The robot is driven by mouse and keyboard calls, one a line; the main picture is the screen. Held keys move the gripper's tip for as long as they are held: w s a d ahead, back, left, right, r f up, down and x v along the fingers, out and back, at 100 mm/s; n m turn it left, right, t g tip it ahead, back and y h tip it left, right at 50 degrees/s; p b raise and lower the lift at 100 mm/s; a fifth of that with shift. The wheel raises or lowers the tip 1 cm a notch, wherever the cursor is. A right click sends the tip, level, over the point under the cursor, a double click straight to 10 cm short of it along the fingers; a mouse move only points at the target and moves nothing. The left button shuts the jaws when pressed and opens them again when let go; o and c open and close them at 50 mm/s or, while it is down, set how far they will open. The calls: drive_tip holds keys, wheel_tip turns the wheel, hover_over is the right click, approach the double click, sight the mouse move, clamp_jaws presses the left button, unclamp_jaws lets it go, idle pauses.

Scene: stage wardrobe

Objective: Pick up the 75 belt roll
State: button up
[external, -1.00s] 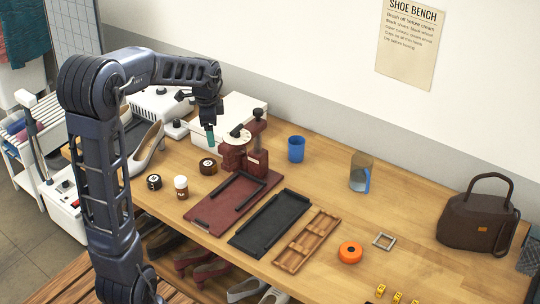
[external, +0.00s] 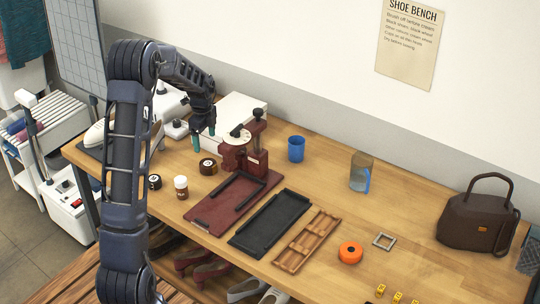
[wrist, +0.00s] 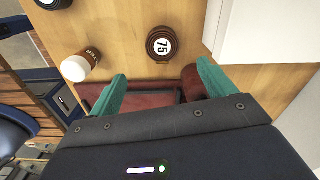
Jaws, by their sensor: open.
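The 75 belt roll (wrist: 162,44) is a dark brown coil with a white label reading 75. It lies flat on the bench in the wrist view, just beyond my fingertips and roughly between their lines. In the external view it appears to be the brown roll (external: 208,167) left of the dark red press. My gripper (external: 204,139) hangs above the bench, above that roll. Its teal fingers (wrist: 162,73) are spread and empty, with no contact on the roll.
A white box (wrist: 262,30) stands close on the right. The dark red press (external: 245,155) and red tray (external: 207,211) are nearby.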

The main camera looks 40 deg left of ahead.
hover_over(208, 163)
drive_tip(key=f, duration=0.5)
drive_tip(key=shift+s, duration=0.2)
drive_tip(key=shift+w+f, duration=0.2)
drive_tip(key=shift+f, duration=2.5)
drive_tip(key=c, duration=1.1)
